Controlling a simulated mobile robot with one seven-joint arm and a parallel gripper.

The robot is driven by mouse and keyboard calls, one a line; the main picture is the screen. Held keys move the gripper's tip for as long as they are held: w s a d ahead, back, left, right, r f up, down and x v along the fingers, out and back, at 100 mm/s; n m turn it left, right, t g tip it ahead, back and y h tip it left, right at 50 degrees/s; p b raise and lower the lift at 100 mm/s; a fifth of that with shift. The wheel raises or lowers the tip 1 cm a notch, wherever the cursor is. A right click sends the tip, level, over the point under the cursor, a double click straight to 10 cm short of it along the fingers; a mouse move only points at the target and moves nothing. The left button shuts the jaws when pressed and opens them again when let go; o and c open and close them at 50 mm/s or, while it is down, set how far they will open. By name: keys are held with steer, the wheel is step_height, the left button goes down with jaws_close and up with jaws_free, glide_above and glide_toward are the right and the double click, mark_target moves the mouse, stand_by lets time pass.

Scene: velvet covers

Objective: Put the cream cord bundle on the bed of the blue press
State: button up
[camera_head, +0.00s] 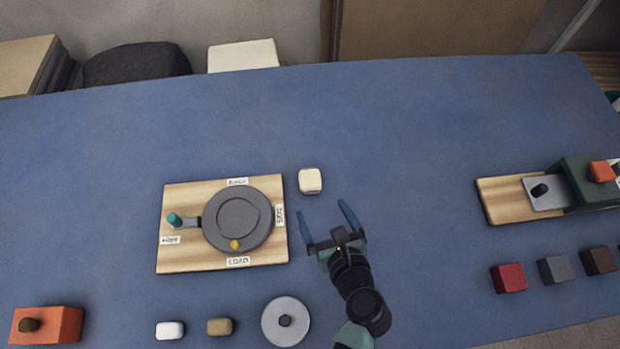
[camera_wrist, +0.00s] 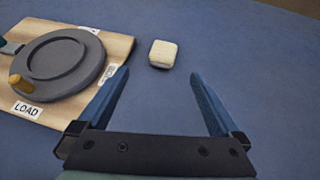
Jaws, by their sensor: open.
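A cream block-shaped bundle (camera_head: 310,180) lies on the blue table, just right of the round-plate board's upper right corner; it also shows in the wrist view (camera_wrist: 163,53). My gripper (camera_head: 322,208) is open and empty, its blue fingers pointing toward the bundle. In the wrist view the bundle lies beyond the gap between the fingertips (camera_wrist: 160,75), apart from both. No clearly blue press shows; a dark green device (camera_head: 575,186) with a grey plate stands on a wooden board (camera_head: 500,202) at the right, and I cannot tell whether it is the press.
A wooden board (camera_head: 175,255) carries a grey round plate (camera_head: 225,238) left of my gripper. A white block (camera_head: 170,330), a tan block (camera_head: 219,326), a grey disc (camera_head: 273,328), an orange block (camera_head: 62,325) and a red block (camera_head: 508,278) line the front. The table's back middle is clear.

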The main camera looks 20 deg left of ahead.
glide_toward(311, 179)
steer(key=shift+w+a+f, duration=0.85)
steer(key=shift+a+f, duration=0.1)
steer(key=shift+a, duration=0.05)
steer(key=x, duration=0.2)
steer(key=b+x, duration=0.1)
steer(key=x, duration=0.2)
steer(key=shift+w+d, duration=0.1)
steer(key=shift+w, duration=0.35)
steer(key=shift+r, duration=0.1)
steer(key=c, duration=1.5)
